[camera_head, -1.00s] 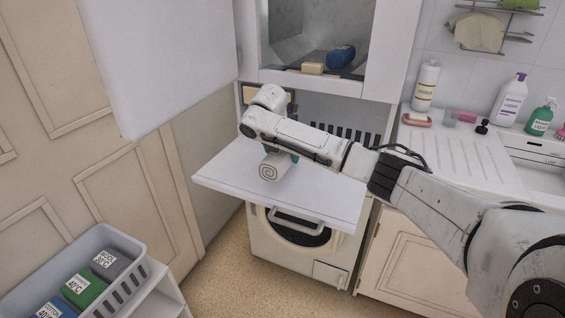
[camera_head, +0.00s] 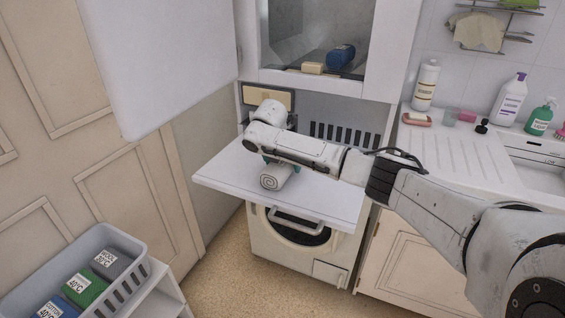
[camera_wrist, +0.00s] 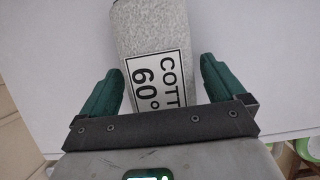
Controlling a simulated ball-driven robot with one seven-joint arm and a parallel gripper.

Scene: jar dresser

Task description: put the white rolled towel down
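The white rolled towel (camera_head: 273,183) lies on its side at the pull-down white board (camera_head: 325,196), its spiral end facing the body camera. It looks in contact with the board, but the wrist and arm hide part of it. In the wrist view the towel (camera_wrist: 150,32) is pale grey-white with a label reading "COTT… 60°". In the head view my gripper (camera_head: 274,162) is mostly hidden under my wrist.
A raised white door panel (camera_head: 165,60) hangs at left. The niche above holds a blue roll (camera_head: 341,56) and a yellowish block (camera_head: 313,68). A basket (camera_head: 128,268) with labelled rolls stands lower left. Bottles line the right counter. The board's right part is clear.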

